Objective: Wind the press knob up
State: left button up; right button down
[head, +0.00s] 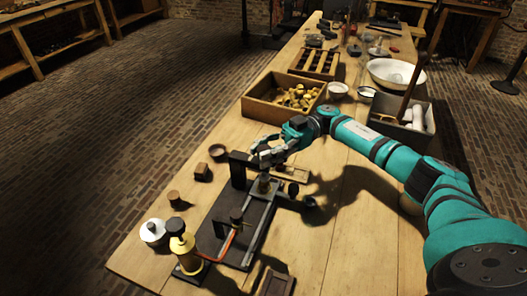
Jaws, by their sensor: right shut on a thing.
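The press stands on a dark base board (211,243) near the front of the table. Its dark upright (238,169) rises at the back of the board. My right arm reaches in from the right, and my right gripper (262,160) is at the top of the press, beside the upright. It is shut on what appears to be the press knob, which the fingers largely hide. A small metal cylinder (264,184) shows below the gripper. My left gripper is not in view.
Small brown blocks (202,172) lie left of the press. A wooden box of yellow parts (262,108) and a grey bin (412,131) stand behind.

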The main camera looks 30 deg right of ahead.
aim_at(270, 148)
jog(key=shift+w+d+r, duration=0.1)
jog(key=shift+r, duration=0.05)
jog(key=c, duration=0.9)
grip_release()
jog(key=d, duration=0.5)
jog(key=w+d, duration=0.1)
jog(key=d, duration=0.1)
jog(key=shift+d, duration=0.2)
